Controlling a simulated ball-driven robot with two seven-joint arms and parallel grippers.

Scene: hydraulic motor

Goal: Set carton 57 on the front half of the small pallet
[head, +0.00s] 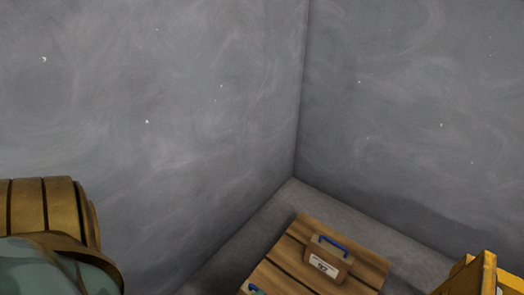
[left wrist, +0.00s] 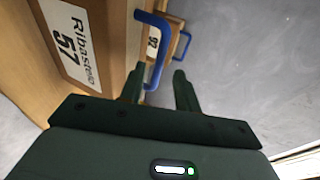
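Carton 57 (left wrist: 88,28) is a tan box with a white label and a blue handle (left wrist: 158,52), seen close up at the upper left of the left wrist view. My left gripper (left wrist: 160,82) is open there, its two dark fingers apart near the lower end of the handle, which shows between them; I cannot tell whether they touch it. In the head view, a brown slatted wooden surface (head: 285,255), perhaps the small pallet, lies in the corner at the bottom. My right gripper is in neither view.
A second carton (head: 325,262) with a blue handle, its label apparently 92, stands on the slatted wood; it also shows behind carton 57 in the left wrist view (left wrist: 153,42). Grey walls meet behind. A yellow crate (head: 484,275) is at lower right, a wooden barrel-like object (head: 45,210) at left.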

